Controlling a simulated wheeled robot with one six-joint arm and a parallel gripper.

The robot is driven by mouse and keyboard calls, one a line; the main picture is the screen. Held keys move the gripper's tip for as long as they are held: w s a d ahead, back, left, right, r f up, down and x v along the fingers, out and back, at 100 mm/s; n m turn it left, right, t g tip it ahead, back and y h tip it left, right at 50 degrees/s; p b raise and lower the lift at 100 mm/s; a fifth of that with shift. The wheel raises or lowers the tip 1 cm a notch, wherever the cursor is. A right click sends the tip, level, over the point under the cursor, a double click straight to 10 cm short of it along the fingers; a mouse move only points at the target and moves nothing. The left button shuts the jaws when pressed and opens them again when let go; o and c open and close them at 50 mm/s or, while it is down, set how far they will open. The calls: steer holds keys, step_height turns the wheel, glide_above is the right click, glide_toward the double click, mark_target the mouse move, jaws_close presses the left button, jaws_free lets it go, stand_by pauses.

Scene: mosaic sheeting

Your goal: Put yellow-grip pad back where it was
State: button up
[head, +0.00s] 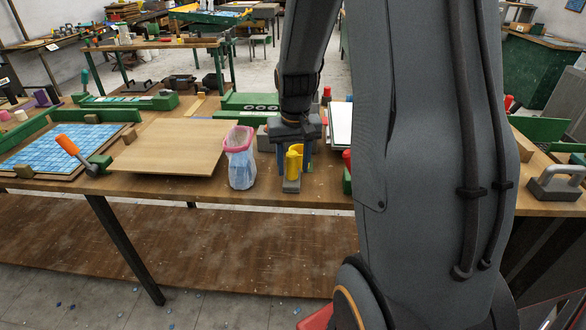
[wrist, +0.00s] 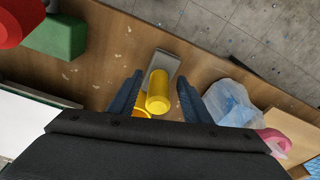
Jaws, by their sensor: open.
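The yellow-grip pad (head: 293,184) stands on the wooden bench near its front edge, a grey plate with an upright yellow grip. In the wrist view its grey plate and yellow grip (wrist: 158,92) show between my blue fingers. My gripper (head: 295,167) is above it, pointing down, with a finger on either side of the yellow grip. In the wrist view my gripper (wrist: 159,76) is open, with a visible gap between each finger and the grip. More yellow shows behind the grip, partly hidden by my gripper body.
A pink-rimmed container with a clear bag (head: 240,160) stands close left of the pad. A bare wooden board (head: 170,147) and a blue mosaic sheet (head: 62,150) lie farther left. A white panel (head: 340,124) and a green block (wrist: 63,37) are close on the pad's other side.

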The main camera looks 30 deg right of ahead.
step_height(320, 180, up, 10)
steer(key=s+b, duration=0.1)
steer(key=b, duration=0.1)
steer(key=s+a+f+n, duration=0.3)
steer(key=s+a+f, duration=0.7)
steer(key=s+a, duration=0.3)
steer(key=shift+a+n, duration=0.4)
steer(key=shift+a, duration=0.4)
steer(key=shift+w+d, duration=0.1)
